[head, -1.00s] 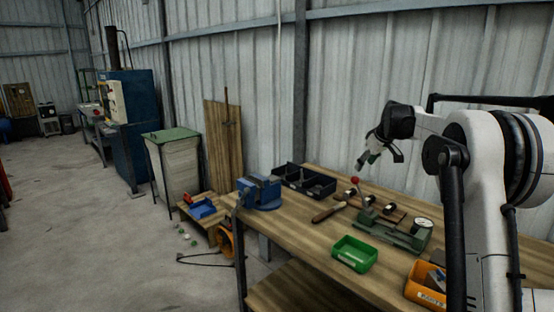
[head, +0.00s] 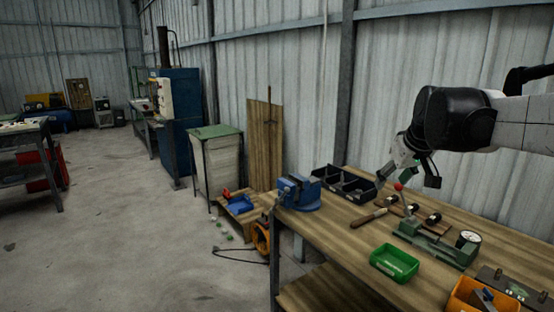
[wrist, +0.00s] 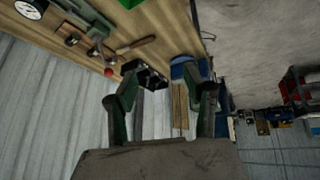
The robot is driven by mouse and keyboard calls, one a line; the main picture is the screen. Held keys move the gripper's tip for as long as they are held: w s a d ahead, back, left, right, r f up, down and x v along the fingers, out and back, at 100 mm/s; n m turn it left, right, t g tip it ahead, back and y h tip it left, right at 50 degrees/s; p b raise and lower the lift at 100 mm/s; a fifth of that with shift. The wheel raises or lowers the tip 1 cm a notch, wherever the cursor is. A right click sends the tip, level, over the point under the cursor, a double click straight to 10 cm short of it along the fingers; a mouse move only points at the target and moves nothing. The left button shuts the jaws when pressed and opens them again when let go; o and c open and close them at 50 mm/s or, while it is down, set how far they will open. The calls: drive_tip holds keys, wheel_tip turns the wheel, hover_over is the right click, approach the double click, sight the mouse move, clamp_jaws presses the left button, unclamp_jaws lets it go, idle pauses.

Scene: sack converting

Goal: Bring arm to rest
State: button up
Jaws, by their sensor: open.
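My gripper (head: 408,180) hangs above the back part of the wooden workbench (head: 345,238) in the head view, close to the red-knobbed lever of the green bench device (head: 435,243). In the wrist view my gripper (wrist: 160,95) shows its two dark green fingers spread apart with nothing between them. I cannot tell from the head view exactly how high the fingertips are above the bench. My arm reaches in from the right.
The bench holds a blue vise (head: 299,193), a black bin (head: 345,184), a green tray (head: 394,263), an orange bin (head: 470,296) and a wooden-handled tool (head: 368,218). A corrugated wall stands behind. The floor (head: 140,250) at left is mostly clear.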

drive_tip(key=s+a+f+m, duration=0.1)
drive_tip(key=s+a+f, duration=0.2)
drive_tip(key=s, duration=0.6)
drive_tip(key=s+a+f, duration=0.3)
drive_tip(key=s+f, duration=0.3)
drive_tip(key=s, duration=0.4)
drive_tip(key=s+a+f+m, duration=0.1)
drive_tip(key=s+a+f, duration=0.2)
drive_tip(key=s, duration=0.6)
drive_tip(key=shift+s+f+m+t, duration=0.3)
drive_tip(key=shift+s+f, duration=0.1)
drive_tip(key=shift+f, duration=0.5)
drive_tip(key=shift+d+f, duration=0.1)
